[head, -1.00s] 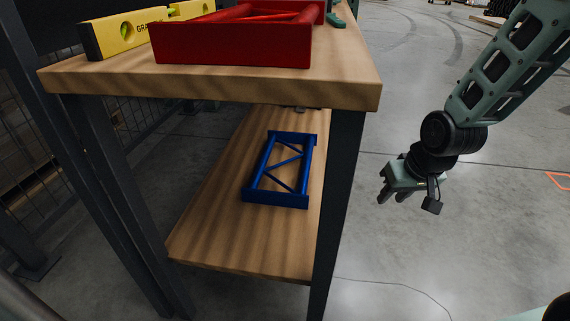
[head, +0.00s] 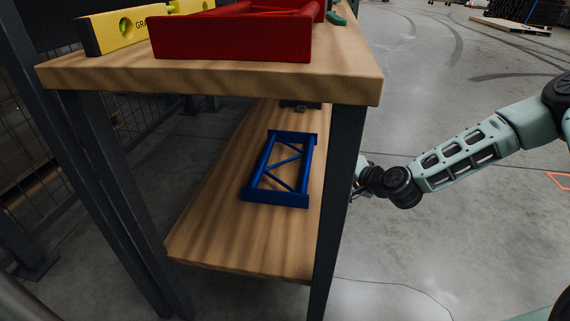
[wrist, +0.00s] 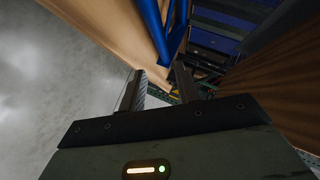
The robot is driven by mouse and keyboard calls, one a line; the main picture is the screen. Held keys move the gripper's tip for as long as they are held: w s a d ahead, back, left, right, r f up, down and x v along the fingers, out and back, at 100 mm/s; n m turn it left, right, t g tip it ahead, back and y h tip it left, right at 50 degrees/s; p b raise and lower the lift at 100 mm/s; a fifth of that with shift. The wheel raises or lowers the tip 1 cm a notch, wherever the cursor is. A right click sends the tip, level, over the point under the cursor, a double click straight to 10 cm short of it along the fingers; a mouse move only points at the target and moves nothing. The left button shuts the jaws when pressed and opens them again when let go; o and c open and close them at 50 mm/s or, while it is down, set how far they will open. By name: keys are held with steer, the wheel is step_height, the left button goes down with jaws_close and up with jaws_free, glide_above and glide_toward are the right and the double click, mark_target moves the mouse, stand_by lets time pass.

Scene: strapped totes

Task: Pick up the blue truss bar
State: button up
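The blue truss bar (head: 267,172) lies flat on the wooden lower shelf (head: 215,235) of the workbench, two rails with end plates and diagonal braces between. Part of it shows at the top of the wrist view (wrist: 153,28), beyond the fingertips. My gripper (wrist: 160,80) is open, its two fingers apart with nothing between them. In the head view it is at the shelf's right side, mostly hidden behind the front right leg, and apart from the bar.
The dark table leg (head: 340,190) stands between the head camera and my gripper. The wooden tabletop (head: 220,80) hangs over the shelf and carries a red truss (head: 235,38) and a yellow level (head: 115,30). A dark item (head: 300,105) lies at the shelf's back.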

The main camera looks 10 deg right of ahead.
steer(key=b, duration=0.5)
glide_toward(310, 162)
steer(key=x, duration=0.4)
steer(key=shift+f, duration=0.15)
steer(key=b+x, duration=0.3)
steer(key=x, duration=0.1)
steer(key=shift+w+a+f, duration=0.1)
steer(key=shift+f, duration=0.15)
steer(key=shift+w+a+b, duration=0.1)
steer(key=shift+w+b, duration=0.2)
steer(key=shift+w, duration=0.2)
jaws_close()
steer(key=shift+r, duration=0.1)
